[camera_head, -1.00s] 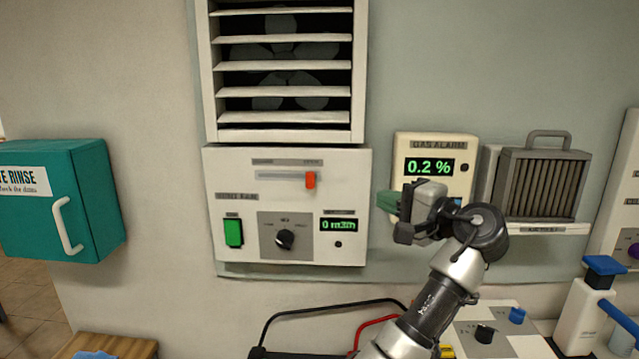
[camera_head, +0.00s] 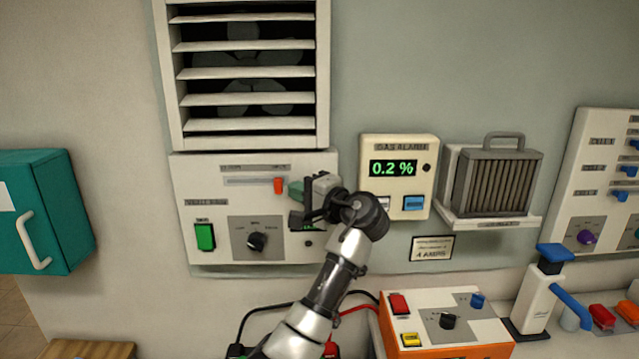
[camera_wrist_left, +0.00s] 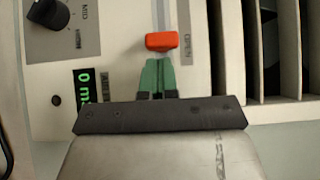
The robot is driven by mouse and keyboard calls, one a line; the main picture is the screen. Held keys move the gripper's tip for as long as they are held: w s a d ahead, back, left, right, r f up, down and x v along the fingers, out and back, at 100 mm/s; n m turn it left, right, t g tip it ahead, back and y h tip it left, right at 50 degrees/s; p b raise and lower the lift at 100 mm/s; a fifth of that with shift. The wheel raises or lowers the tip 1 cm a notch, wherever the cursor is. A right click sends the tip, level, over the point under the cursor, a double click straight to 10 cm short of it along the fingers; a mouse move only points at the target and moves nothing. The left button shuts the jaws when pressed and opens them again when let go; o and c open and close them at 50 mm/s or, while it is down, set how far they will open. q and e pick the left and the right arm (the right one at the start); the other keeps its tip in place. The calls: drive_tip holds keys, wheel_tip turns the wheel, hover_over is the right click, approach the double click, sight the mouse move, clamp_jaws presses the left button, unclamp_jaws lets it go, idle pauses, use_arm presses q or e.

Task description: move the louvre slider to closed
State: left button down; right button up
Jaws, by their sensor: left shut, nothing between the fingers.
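The louvre slider is an orange knob (camera_head: 278,186) at the right end of a horizontal slot (camera_head: 245,181) on the white control panel (camera_head: 205,180). The wrist view shows the orange knob (camera_wrist_left: 161,41) close up, beside the word OPEN. Above the panel the louvre slats (camera_head: 245,72) stand apart, with a dark fan behind them. My left gripper (camera_head: 293,187) is just right of the knob, its green fingers shut and empty. In the wrist view its fingertips (camera_wrist_left: 158,62) are very near the knob; I cannot tell whether they touch. My right gripper is not in view.
The panel also has a green switch (camera_head: 205,236) and a black dial (camera_head: 256,242); my gripper hides its display in the head view. To the right are the gas alarm (camera_head: 432,150), a grey filter unit (camera_head: 493,183) and an orange-sided box (camera_head: 440,352). A teal cabinet (camera_head: 60,215) hangs left.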

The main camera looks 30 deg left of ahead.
use_arm(q)
drive_tip(key=shift+s+a+r, duration=0.1)
drive_tip(key=shift+s+a, duration=0.25)
drive_tip(key=shift+s+a, duration=0.15)
drive_tip(key=shift+a, duration=0.25)
drive_tip(key=s+a, duration=0.1)
drive_tip(key=a, duration=0.1)
drive_tip(key=s+a, duration=0.2)
drive_tip(key=a, duration=0.1)
drive_tip(key=s+a, duration=0.2)
drive_tip(key=a, duration=0.1)
drive_tip(key=shift+s+a, duration=0.1)
drive_tip(key=shift+a, duration=0.05)
drive_tip(key=shift+p, duration=0.3)
